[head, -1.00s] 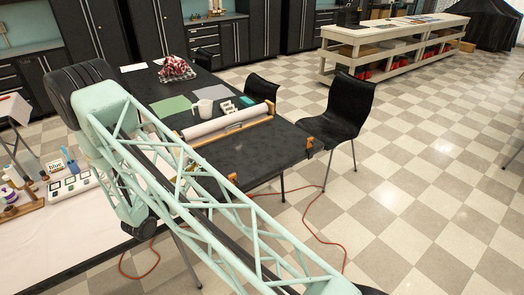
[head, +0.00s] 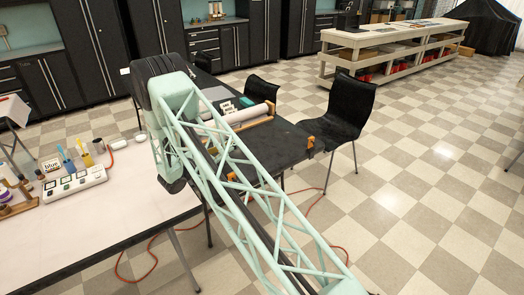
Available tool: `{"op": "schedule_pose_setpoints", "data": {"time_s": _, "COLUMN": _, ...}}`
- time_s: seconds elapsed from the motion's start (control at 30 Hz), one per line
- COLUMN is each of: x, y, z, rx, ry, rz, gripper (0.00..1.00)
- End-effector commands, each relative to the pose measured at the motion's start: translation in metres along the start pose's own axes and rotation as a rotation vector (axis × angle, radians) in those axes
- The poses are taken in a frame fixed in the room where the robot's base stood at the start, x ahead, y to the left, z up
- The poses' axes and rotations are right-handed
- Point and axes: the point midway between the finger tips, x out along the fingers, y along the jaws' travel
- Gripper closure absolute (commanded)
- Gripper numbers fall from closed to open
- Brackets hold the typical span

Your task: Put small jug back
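I cannot pick out a small jug for sure in the head view. A small grey cup-like vessel (head: 99,145) stands at the back of the pale table (head: 120,215) on the left; it is too small to tell whether it is a jug. The spot on the black table (head: 285,140) where a white jug-like cup showed earlier is now behind my arm. My gripper is not in view; only my pale green lattice arm shows, crossing the picture from upper centre to lower right.
A white device with several dials (head: 75,185), bottles and a wooden rack stand on the pale table, whose front half is clear. A paper roll (head: 240,115) lies on the black table. Black chairs (head: 345,110) stand beside it. A red cable (head: 150,262) lies on the floor.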

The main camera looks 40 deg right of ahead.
Motion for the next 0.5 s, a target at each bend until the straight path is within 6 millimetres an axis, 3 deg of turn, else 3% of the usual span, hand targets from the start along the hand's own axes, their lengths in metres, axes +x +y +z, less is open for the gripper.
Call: {"op": "schedule_pose_setpoints", "data": {"time_s": 0.5, "x": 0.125, "y": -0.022, "z": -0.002, "rx": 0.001, "ry": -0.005, "rz": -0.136, "gripper": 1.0}}
